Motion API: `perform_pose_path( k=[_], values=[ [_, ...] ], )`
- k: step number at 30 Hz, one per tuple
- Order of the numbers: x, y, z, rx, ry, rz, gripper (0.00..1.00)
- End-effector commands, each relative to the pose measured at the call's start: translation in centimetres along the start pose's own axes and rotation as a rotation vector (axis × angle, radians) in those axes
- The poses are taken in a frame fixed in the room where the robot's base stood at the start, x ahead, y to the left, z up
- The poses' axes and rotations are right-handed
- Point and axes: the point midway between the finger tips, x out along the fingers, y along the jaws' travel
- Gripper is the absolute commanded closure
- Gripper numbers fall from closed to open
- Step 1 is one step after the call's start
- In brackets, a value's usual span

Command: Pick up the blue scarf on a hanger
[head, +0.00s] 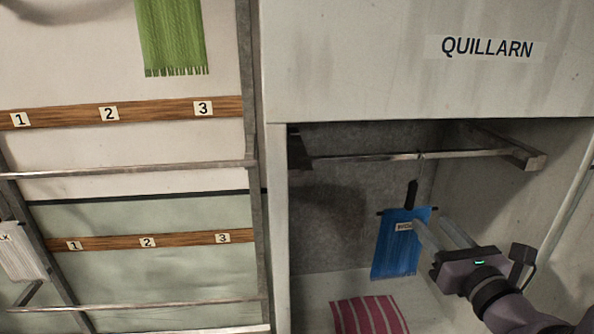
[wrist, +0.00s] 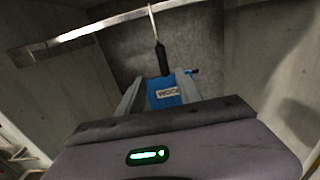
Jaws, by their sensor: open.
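The blue scarf (head: 396,251) hangs from a hanger with a dark neck (head: 411,194) on the metal rail (head: 365,157) inside the open compartment under the QUILLARN sign. A small pale label sits near its top; it reads roughly "WOOL" in the wrist view, where the scarf (wrist: 162,84) also shows. My gripper (head: 437,230) is open at the right side of the scarf's top, its fingers pointing toward it. In the wrist view my gripper (wrist: 157,88) has one finger on each side of the scarf's top, below the dark neck. I cannot tell whether the fingers touch it.
A red and white striped cloth (head: 369,315) lies on the compartment floor below. At left, a rack has numbered wooden strips (head: 120,112), metal rails and a green scarf (head: 172,38).

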Motion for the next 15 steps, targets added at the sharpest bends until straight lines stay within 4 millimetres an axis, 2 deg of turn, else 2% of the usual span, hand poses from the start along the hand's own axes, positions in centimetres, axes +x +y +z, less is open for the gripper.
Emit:
perform_pose_path(
  k=[1,2,5,9,15],
  values=[
    [0.5,0.0,1.4,0.007,0.005,0.003,0.58],
    [0.8,0.0,1.4,0.007,0.004,0.002,0.58],
    [1.5,0.0,1.3,0.002,0.008,-0.005,0.58],
    [4.8,0.1,0.6,-0.007,0.003,-0.003,0.58],
    [7.4,-0.2,-0.1,-0.008,0.002,-0.005,0.58]
  ],
)
